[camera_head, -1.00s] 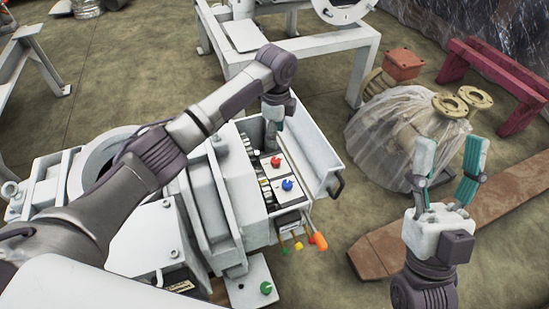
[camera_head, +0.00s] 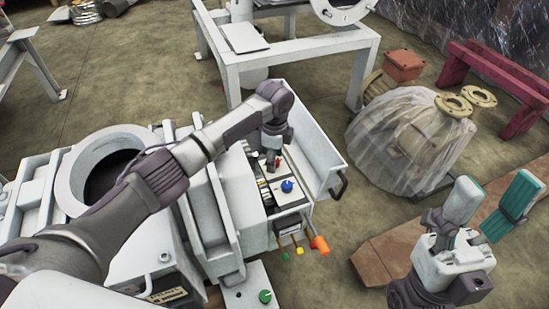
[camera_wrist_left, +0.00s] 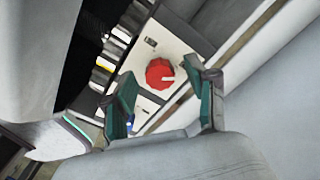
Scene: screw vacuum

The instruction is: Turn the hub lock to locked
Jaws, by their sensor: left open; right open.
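A red round knob (camera_wrist_left: 160,73) with a pale pointer mark sits on a white panel (camera_wrist_left: 185,42) in the left wrist view. My left gripper (camera_head: 273,154) is open and empty, reaching into the white open box. In the left wrist view its two green-padded fingers appear on either side of the red knob; contact cannot be told. In the head view the gripper mostly covers this knob. A blue knob (camera_head: 287,186) sits nearer on the same panel. No label shows which knob is the hub lock. My right gripper (camera_head: 493,188) is open and empty at the right.
An orange handle (camera_head: 319,245) and small coloured levers stick out below the panel. A green knob (camera_head: 265,296) is on a plate at the front. The box's raised side wall (camera_head: 318,150) stands right of my left gripper. A plastic-wrapped part (camera_head: 410,140) stands on the floor.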

